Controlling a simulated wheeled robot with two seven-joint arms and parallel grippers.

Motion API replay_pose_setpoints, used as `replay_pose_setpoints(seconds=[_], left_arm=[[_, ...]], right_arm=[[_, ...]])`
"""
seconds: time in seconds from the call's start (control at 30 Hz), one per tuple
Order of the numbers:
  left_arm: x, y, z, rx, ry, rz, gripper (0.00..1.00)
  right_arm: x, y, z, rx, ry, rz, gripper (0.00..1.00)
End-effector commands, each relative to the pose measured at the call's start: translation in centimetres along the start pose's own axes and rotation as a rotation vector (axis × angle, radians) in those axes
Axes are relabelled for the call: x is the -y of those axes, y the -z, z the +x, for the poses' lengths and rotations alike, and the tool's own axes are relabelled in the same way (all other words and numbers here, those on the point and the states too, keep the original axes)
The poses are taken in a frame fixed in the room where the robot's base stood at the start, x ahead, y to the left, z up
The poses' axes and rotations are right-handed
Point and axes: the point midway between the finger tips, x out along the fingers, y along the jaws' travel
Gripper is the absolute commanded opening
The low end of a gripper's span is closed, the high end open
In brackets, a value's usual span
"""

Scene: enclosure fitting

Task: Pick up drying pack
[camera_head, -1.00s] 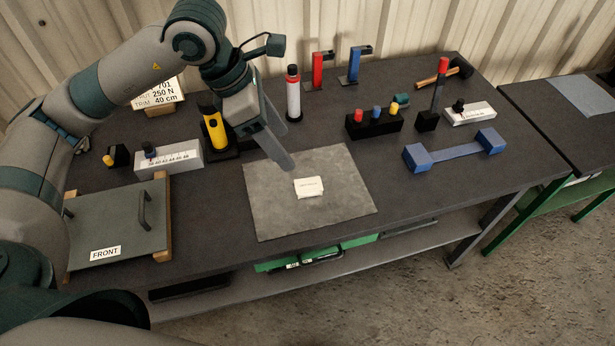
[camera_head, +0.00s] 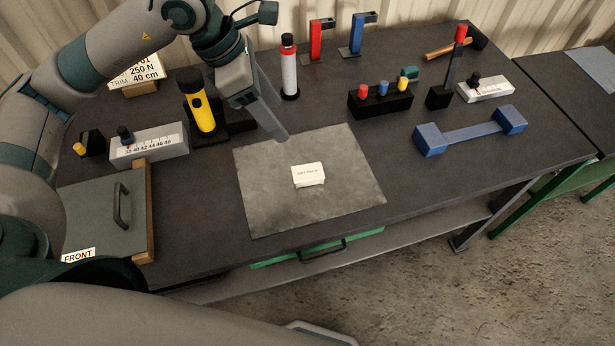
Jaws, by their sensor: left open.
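The drying pack (camera_head: 308,175) is a small white packet with dark print. It lies flat on the grey mat (camera_head: 270,205), near the mat's middle. My left gripper (camera_head: 278,134) points down over the mat's far edge, up and to the left of the pack and apart from it. It is open, with nothing seen between its fingers; one finger mostly hides the other. My right gripper is not in view.
A yellow flashlight (camera_head: 201,110) and a red-and-white tube (camera_head: 289,72) stand near the left gripper. A black block with coloured knobs (camera_head: 380,102) and a blue bar (camera_head: 470,132) lie to the right. A lid marked FRONT (camera_head: 95,215) lies at left.

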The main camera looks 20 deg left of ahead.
Motion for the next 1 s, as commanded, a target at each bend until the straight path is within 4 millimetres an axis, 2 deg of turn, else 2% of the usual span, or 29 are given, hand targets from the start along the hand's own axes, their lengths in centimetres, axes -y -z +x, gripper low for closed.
replay_pose_setpoints(seconds=[0.03,0.1,0.3,0.77,1.0], left_arm=[[0.0,0.4,1.1,0.0,0.0,0.0,0.61],[0.0,0.8,1.9,0.0,0.0,0.0,0.61],[0.0,1.3,3.2,0.0,0.0,0.0,0.61],[0.0,1.3,3.2,0.0,0.001,0.0,0.61],[0.1,1.3,4.9,-0.001,0.003,-0.001,0.61]], right_arm=[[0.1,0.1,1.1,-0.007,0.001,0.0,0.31],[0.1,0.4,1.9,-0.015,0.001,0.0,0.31],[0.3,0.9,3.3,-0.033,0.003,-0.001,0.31],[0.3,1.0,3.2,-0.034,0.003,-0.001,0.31],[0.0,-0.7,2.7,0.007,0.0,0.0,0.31]])
